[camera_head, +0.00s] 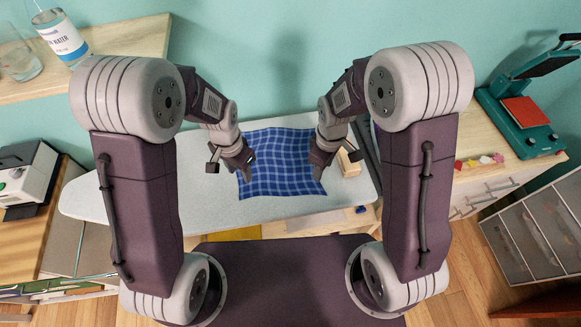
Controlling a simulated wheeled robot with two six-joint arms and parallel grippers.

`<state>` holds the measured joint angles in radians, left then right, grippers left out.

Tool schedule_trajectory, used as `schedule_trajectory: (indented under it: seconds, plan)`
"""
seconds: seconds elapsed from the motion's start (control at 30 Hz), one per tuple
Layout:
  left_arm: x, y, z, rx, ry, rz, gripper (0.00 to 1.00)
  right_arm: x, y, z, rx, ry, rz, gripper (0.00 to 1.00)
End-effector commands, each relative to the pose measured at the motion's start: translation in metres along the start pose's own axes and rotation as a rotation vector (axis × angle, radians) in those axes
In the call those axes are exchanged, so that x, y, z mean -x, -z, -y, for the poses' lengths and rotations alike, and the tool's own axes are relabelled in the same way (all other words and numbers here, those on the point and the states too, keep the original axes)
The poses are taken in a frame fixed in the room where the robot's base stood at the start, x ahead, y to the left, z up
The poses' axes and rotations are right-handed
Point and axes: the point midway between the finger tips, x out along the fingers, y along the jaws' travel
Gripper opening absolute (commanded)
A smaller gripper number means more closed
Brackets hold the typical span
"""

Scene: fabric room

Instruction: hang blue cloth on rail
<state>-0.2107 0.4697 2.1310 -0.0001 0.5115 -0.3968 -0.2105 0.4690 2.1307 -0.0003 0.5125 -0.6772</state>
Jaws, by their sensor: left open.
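A blue checked cloth (283,168) lies spread out flat on the pale ironing-board-like surface (120,190), between my two grippers. My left gripper (246,172) is open at the cloth's left edge; whether it touches the cloth I cannot tell. My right gripper (317,172) is over the cloth's right edge; its fingers are small and dark, and I cannot tell if they are apart. I cannot make out a rail in this view.
A wooden block (349,162) lies right of the cloth. A green press (525,115) stands on the right counter. A white machine (25,178) is at left.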

Motion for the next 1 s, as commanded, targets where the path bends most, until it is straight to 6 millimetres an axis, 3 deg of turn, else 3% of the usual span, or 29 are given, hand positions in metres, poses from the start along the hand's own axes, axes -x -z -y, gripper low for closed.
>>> schedule_trajectory:
  seconds: [0.33, 0.7, 1.0]
  plan:
    - [-0.002, -0.003, -0.010, -0.026, -0.013, 0.029, 0.42, -0.002, 0.000, 0.011, 0.026, 0.020, 0.024, 0.42]
    - [-0.064, -0.005, -0.011, -0.025, -0.013, 0.031, 0.42, -0.064, -0.002, 0.012, 0.025, 0.022, 0.026, 0.42]
    - [-0.079, -0.005, -0.011, -0.025, -0.012, 0.027, 0.42, -0.079, -0.002, 0.012, 0.025, 0.019, 0.023, 0.42]
